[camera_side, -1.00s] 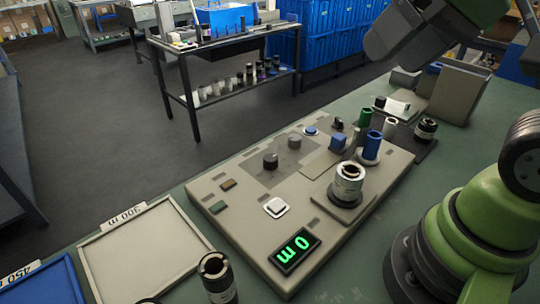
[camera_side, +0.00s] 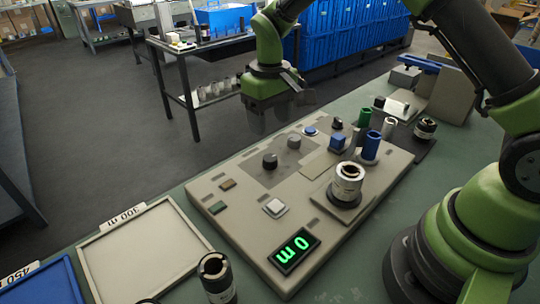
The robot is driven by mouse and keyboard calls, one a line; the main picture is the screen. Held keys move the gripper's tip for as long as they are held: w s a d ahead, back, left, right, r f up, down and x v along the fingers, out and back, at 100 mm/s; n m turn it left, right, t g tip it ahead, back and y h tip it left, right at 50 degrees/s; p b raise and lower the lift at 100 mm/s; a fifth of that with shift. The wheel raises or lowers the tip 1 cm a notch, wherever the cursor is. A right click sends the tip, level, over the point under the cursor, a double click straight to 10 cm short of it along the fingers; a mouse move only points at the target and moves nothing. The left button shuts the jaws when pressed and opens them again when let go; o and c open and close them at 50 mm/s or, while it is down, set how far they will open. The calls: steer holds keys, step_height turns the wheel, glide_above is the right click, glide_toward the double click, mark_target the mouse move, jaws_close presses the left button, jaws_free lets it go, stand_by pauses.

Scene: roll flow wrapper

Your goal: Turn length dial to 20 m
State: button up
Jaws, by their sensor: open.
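A beige control panel (camera_side: 240,238) lies on the green bench. Its display (camera_side: 294,250) shows a green "0 m", upside down in this view. A black knob (camera_side: 270,161) stands on a grey patch of the panel, with a grey knob (camera_side: 294,141) just behind it. Another small dark knob (camera_side: 337,123) is near the panel's far edge. I cannot read any dial markings, so I cannot tell which is the length dial. My gripper (camera_side: 276,120) is open and empty, in the air above the panel's far left part, apart from the knobs. Its fingers look blurred.
A white-and-black roll (camera_side: 347,184) stands on the panel's right part, near blue cylinders (camera_side: 371,147) and a blue block (camera_side: 338,142). A loose roll (camera_side: 216,278) stands at the front. A beige tray (camera_side: 140,252) labelled 300 m lies left of the panel.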

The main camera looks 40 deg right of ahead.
mark_target(270, 157)
step_height(270, 157, down, 10)
steer(key=shift+r, duration=0.1)
stand_by(0.4)
steer(key=c, duration=0.9)
steer(key=shift+m, duration=0.4)
steer(key=m, duration=0.3)
steer(key=shift+m, duration=2)
